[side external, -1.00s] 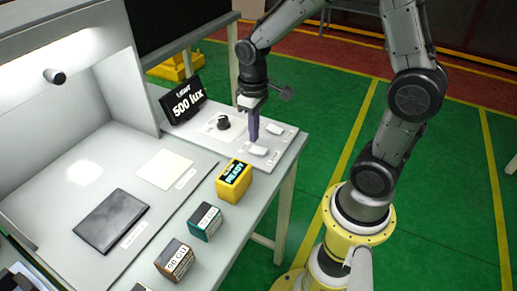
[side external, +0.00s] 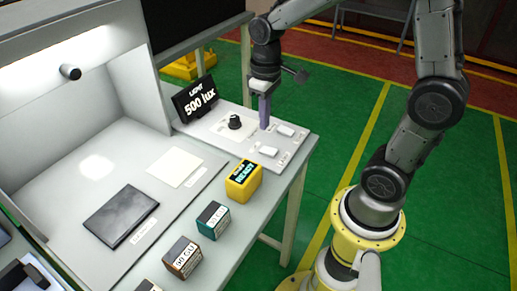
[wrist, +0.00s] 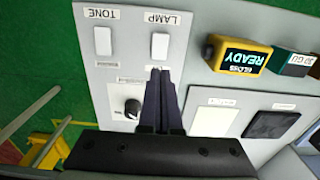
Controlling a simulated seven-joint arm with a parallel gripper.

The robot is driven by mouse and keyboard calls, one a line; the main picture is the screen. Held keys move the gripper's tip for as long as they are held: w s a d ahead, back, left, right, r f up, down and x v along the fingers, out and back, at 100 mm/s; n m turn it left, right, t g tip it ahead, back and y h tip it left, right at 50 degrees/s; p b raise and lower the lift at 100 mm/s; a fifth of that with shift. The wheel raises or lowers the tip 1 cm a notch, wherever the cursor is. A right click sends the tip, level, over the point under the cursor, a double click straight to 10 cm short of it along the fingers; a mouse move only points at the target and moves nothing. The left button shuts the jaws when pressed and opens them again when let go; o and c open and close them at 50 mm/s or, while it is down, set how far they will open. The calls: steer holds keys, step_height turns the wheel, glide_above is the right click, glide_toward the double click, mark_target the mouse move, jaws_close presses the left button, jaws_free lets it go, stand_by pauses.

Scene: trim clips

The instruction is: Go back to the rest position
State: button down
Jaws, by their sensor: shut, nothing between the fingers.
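My gripper (side external: 265,126) is shut and empty, its dark fingers pressed together and pointing down over the white control panel (side external: 222,138). In the wrist view the closed fingertips (wrist: 157,72) show just short of the white LAMP switch (wrist: 160,46). That switch (side external: 268,152) also shows in the side view, nearer the camera than the fingers. The fingertips appear to be above the panel; the exact gap is hard to tell. The arm is bent over from its yellow base at the right.
The panel also holds a TONE switch (wrist: 102,41) and a black knob (wrist: 131,108). A "500 lux" display (side external: 195,99) stands behind it. A yellow READY meter (side external: 243,180) and several small boxes line the bench front. Green floor is clear to the right.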

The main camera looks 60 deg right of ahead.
steer(key=s+a+r+t, duration=0.2)
steer(key=s+r, duration=0.2)
steer(key=s, duration=0.3)
steer(key=s+a+r+t, duration=0.2)
steer(key=s+r+t, duration=0.1)
steer(key=s, duration=0.4)
steer(key=shift+a+r, duration=0.15)
steer(key=shift+r, duration=0.6)
